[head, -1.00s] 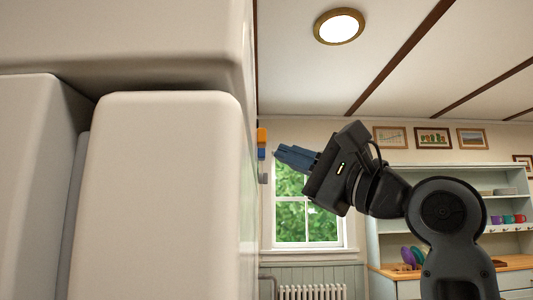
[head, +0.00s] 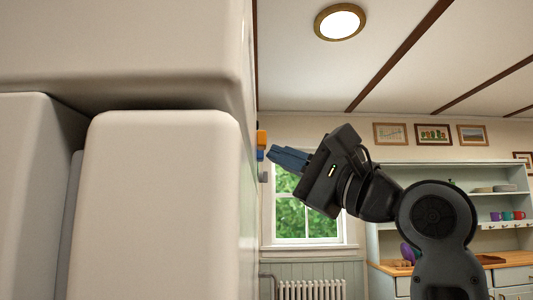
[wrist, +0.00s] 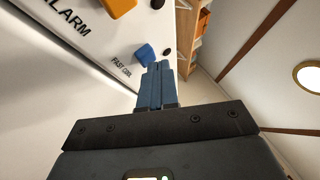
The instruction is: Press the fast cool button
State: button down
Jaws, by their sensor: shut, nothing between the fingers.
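The blue fast cool button (wrist: 145,54) sits on a white panel in the wrist view, with the words FAST COOL printed beside it. In the head view it is a small blue spot (head: 260,155) at the edge of the white appliance, seen from the side. My gripper (wrist: 159,66) is shut and empty, its blue fingertips just right of the button in the wrist view. In the head view my gripper (head: 269,152) points left, its tips very close to the button. I cannot tell whether they touch it.
An orange button (wrist: 118,7) near the word ALARM sits by the blue one. Dark round knobs (wrist: 168,53) are on the panel. The large white appliance (head: 165,200) fills the head view's left. A window (head: 306,205) and a dresser (head: 450,210) stand farther back.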

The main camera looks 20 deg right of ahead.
jog(key=shift+d, duration=0.15)
jog(key=shift+s+d+p, duration=0.2)
jog(key=shift+d+p, duration=0.1)
jog(key=shift+d, duration=0.15)
jog(key=shift+s+d+p, duration=0.2)
jog(key=shift+s+d, duration=0.1)
jog(key=shift+d, duration=0.65)
jog(key=shift+s+d+p, duration=0.2)
jog(key=shift+s+d, duration=0.1)
jog(key=shift+d, duration=0.65)
jog(key=shift+s+d+p, duration=0.2)
jog(key=shift+s+d, duration=0.1)
jog(key=shift+d, duration=0.65)
